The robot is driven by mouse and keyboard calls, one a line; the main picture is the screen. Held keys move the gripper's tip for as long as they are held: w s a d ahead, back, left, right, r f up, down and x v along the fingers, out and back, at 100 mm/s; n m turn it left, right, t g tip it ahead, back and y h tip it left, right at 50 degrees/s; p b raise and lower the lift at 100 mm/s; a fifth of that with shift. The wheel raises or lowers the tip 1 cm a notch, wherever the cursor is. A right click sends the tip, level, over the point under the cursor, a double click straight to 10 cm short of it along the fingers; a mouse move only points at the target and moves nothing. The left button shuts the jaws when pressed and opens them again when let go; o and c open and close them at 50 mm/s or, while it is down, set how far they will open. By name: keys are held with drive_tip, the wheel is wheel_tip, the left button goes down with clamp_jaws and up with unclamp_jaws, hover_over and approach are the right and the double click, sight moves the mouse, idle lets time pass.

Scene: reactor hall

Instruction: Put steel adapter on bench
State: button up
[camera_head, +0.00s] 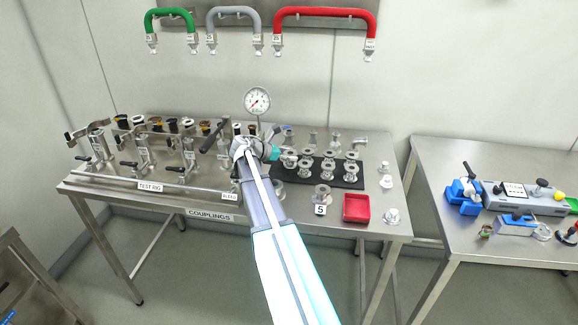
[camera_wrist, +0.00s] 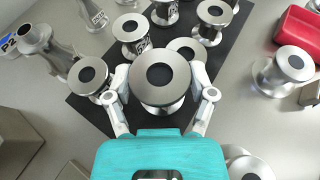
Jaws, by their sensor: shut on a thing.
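My gripper (camera_wrist: 166,90) is shut on a steel adapter (camera_wrist: 160,72), a flanged spool with a dark round centre. One finger lies on each side of it. It is over the black mat (camera_wrist: 88,108), and whether it touches the mat cannot be told. In the head view my gripper (camera_head: 278,153) is at the left edge of the mat (camera_head: 350,183), above the steel bench (camera_head: 390,175) labelled COUPLINGS. My arm hides part of the bench. Several similar steel adapters stand on the mat.
A red tray (camera_head: 356,208) and a fitting with a "5" tag (camera_head: 321,197) are at the bench front. A pressure gauge (camera_head: 257,101) rises behind my gripper. The test rig (camera_head: 150,165) fills the left. A second table (camera_head: 440,165) holds blue tools. Bare bench lies right of the mat.

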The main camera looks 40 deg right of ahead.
sight(289, 163)
drive_tip(key=shift+f+b, duration=1.9)
drive_tip(key=shift+f, duration=0.1)
drive_tip(key=o, duration=1.2)
drive_tip(key=shift+r, duration=0.2)
drive_tip(key=shift+a+r, duration=0.1)
drive_tip(key=shift+a, duration=0.05)
drive_tip(key=shift+p+v, duration=1.45)
drive_tip(key=shift+v, duration=2.1)
